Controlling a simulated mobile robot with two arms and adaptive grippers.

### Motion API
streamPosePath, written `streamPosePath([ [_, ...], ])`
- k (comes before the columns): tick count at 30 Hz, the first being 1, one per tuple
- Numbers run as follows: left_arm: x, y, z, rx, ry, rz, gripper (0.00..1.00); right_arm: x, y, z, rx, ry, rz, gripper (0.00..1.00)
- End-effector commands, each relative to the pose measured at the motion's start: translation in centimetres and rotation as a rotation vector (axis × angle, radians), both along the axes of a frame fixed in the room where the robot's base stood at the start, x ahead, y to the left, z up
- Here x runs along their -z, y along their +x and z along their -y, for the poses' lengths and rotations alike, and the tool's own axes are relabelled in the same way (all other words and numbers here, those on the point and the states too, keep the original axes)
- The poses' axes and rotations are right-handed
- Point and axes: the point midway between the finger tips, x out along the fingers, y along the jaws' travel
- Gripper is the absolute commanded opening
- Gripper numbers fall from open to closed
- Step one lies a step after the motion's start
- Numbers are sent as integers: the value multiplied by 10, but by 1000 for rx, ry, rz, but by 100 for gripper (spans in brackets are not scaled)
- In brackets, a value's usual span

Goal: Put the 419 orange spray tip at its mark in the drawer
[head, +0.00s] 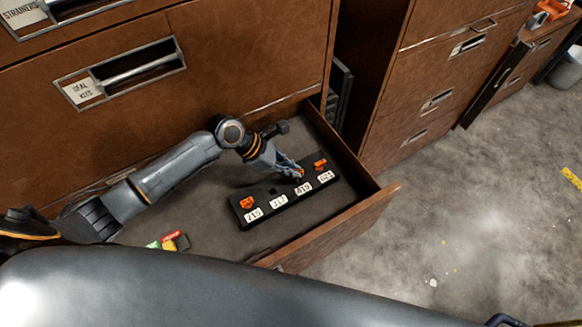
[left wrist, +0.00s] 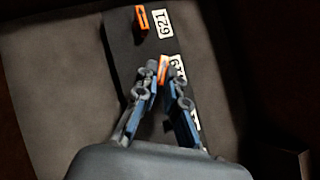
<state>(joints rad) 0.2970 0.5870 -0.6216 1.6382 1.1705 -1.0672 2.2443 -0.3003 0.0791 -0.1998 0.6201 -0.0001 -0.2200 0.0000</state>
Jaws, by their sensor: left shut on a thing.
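My left gripper (head: 296,172) reaches into the open drawer (head: 213,187) and is shut on a small orange spray tip (head: 300,174). The tip also shows between the fingertips in the left wrist view (left wrist: 163,70). A long black holder (head: 287,192) lies in the drawer with white number labels. The 419 label (head: 303,188) is just in front of the gripper, so the held tip is at or over that mark. Whether it touches the holder I cannot tell. The fingers partly hide that spot. My right gripper is not seen.
Other orange tips sit on the holder by the left end label (head: 246,203) and by the 621 label (head: 320,165). The 317 place (head: 278,201) shows no tip. Small coloured pieces (head: 172,240) lie at the drawer's near left. The drawer front (head: 340,225) bounds the space.

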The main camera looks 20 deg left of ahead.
Motion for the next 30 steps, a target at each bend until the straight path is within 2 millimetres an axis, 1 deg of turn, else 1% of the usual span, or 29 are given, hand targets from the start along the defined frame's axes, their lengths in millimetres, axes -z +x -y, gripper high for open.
streamPosePath([
  [24, 21, 0, 0, 0, 0, 0, 0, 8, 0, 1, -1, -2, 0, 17],
  [25, 21, 0, 0, -1, 0, 1, 11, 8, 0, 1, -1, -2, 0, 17],
  [28, 21, 0, 0, 0, 0, 0, 32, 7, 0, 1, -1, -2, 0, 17],
  [29, 21, 0, 0, 0, 0, 0, 36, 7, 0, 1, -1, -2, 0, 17],
  [30, 21, 0, 0, 0, 0, 0, 36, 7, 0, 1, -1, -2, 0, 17],
])
